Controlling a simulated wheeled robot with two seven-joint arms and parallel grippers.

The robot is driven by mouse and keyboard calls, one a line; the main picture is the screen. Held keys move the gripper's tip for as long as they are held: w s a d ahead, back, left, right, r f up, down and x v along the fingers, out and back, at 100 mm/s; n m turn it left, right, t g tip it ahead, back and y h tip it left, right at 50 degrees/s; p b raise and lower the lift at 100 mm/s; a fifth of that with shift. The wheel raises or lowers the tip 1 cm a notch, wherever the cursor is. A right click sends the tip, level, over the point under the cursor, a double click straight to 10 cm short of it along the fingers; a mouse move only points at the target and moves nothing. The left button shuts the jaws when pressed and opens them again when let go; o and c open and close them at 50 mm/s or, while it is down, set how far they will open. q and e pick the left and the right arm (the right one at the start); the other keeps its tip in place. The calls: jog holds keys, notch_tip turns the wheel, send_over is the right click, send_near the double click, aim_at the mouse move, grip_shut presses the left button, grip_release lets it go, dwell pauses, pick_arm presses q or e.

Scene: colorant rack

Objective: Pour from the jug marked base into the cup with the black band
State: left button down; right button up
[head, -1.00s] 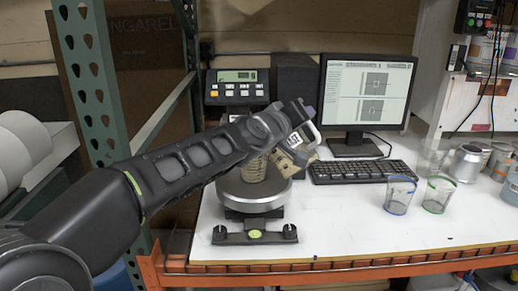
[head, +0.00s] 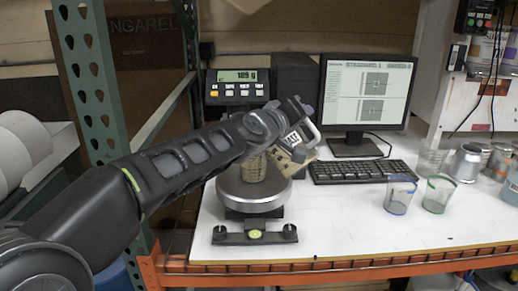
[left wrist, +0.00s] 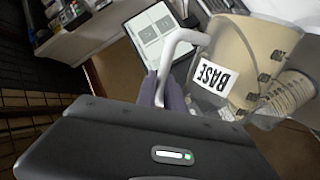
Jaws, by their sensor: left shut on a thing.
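The clear jug marked BASE (head: 285,158) is tilted over the scale, with beige liquid inside; its label also shows in the left wrist view (left wrist: 212,77). My left gripper (left wrist: 168,95) is shut on the jug's white handle. A cup (head: 252,170) with beige contents stands on the scale's round plate (head: 233,196), below and left of the jug. It is partly hidden by my arm, and I cannot make out a black band. In the left wrist view the cup (left wrist: 291,93) is behind the jug. My right gripper is not in view.
The scale display (head: 238,76) is lit and appears to read 189 g. A blue-rimmed cup (head: 399,196) and a green-rimmed cup (head: 438,195) stand to the right. A keyboard (head: 362,171) and monitor (head: 365,98) are behind. The front of the white table is clear.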

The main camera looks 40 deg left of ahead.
pick_arm(q)
jog(key=shift+a+r+n, duration=0.25)
jog(key=shift+n, duration=0.05)
dwell(2.5)
jog(key=shift+d+f+m, duration=0.3)
jog(key=shift+d+m, duration=0.3)
jog(key=shift+d, duration=0.1)
jog(key=f, duration=0.1)
jog(key=d+f+m+b, duration=0.1)
jog(key=f, duration=0.1)
jog(key=d+f+m+b, duration=0.1)
jog(key=shift+s+d+f, duration=0.15)
jog(key=shift+s, duration=0.05)
jog(key=shift+d+r+t+y, duration=0.2)
jog(key=shift+t+y, duration=0.1)
jog(key=shift+w, duration=0.2)
jog(key=shift+s+a+p, duration=0.15)
jog(key=shift+s+p, duration=0.05)
jog(key=shift+p, duration=0.1)
